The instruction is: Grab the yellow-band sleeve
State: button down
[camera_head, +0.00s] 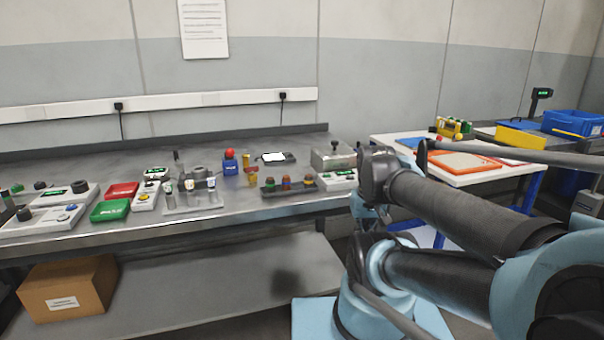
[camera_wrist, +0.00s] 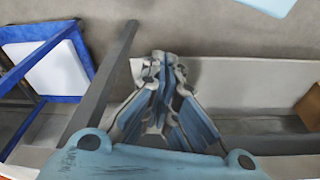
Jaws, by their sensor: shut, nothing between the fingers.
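A dark rack (camera_head: 291,188) on the metal bench holds a few small dark sleeves with coloured bands. The middle sleeve (camera_head: 286,182) shows a purple and yellowish tint, but the bands are too small to tell which one is yellow. My gripper (camera_wrist: 161,58) is shut and empty in the wrist view. Its fingertips meet over the floor and a pale grey surface, away from the sleeves. No sleeve shows in the wrist view. In the camera_head view my arm reaches in from the right, and I cannot make out the fingers there.
The metal bench (camera_head: 240,205) also carries a holder with vials (camera_head: 192,200), a red-topped blue block (camera_head: 231,163), yellow pieces (camera_head: 250,175), a metal box (camera_head: 333,157) and several devices at the left. A white table (camera_head: 480,178) stands right. A cardboard box (camera_head: 68,287) sits below.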

aim_at(308, 182)
jog(key=u, duration=0.3)
jog(key=k, duration=1.5)
jog(key=z, duration=0.35)
jog(key=i, duration=1)
jog(key=u, duration=0.05)
